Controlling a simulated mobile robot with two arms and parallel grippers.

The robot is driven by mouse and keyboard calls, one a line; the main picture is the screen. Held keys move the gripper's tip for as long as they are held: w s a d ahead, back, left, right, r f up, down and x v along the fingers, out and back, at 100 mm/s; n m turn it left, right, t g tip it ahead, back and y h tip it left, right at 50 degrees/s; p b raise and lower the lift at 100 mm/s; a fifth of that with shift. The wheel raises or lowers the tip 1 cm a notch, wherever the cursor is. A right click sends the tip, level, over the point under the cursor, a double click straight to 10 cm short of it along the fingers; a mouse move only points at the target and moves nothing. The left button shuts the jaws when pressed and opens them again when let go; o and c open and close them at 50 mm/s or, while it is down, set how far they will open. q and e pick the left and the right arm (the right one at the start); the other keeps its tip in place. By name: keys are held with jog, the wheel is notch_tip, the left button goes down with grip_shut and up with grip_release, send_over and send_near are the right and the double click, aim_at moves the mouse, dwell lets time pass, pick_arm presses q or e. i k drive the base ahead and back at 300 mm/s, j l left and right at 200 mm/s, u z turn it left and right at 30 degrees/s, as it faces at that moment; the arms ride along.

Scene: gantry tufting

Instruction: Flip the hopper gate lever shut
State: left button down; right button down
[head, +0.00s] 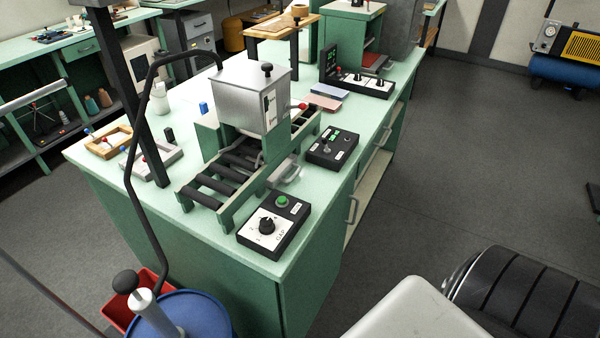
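A grey metal box that looks like the hopper (245,95) stands over a green-framed roller conveyor (215,180) on the workbench. It has a black knob on top and small labels and a dark slot on its right face. A short lever with a red tip (301,106) shows at its right side; it seems to be the gate lever. It is too small to tell whether it stands open or shut. Neither of my grippers is in view.
A dark post and bent black tube (140,130) rise at the left. A blue drum (200,312) stands in front.

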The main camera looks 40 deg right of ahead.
aim_at(302, 106)
jog(key=z, duration=1.25)
jog(key=j+u, duration=0.15)
jog(key=u, duration=0.2)
jog(key=i+j+u, duration=0.1)
jog(key=u, duration=0.25)
jog(key=i+j+u, duration=0.1)
jog(key=u, duration=0.25)
jog(key=j, duration=0.1)
